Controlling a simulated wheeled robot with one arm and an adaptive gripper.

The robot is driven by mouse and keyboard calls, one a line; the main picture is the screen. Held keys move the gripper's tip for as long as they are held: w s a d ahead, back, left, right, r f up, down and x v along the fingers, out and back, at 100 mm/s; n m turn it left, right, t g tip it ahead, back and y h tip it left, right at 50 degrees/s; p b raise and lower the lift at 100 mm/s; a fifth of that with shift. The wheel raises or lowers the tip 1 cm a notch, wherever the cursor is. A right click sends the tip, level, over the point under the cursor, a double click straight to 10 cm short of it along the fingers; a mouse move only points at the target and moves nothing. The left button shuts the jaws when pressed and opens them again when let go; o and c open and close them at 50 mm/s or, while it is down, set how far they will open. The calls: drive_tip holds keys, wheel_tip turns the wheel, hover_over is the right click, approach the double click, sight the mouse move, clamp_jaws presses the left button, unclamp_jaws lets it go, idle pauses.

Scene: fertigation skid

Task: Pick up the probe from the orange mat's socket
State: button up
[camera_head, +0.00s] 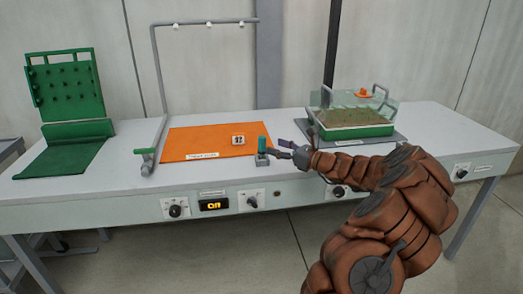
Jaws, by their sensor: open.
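A teal cylindrical probe (263,144) stands upright in a small grey socket (262,160) at the right front corner of the orange mat (200,148). My gripper (277,147) comes in from the right, roughly level with the probe. Its fingers are spread and point left toward the probe. They look empty, and the probe shows clear to the left of the fingertips. I cannot tell the exact gap in depth.
A white block with dark markings (238,141) sits on the mat. A soil tray with clear cover (354,131) stands behind my arm. Knobs (176,210) line the bench front.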

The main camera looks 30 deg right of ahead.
sight(265, 145)
drive_tip(key=shift+a+x, duration=0.2)
drive_tip(key=shift+x, duration=1.35)
drive_tip(key=shift+a+x, duration=0.2)
drive_tip(key=shift+x, duration=1.35)
drive_tip(key=shift+s, duration=0.15)
clamp_jaws()
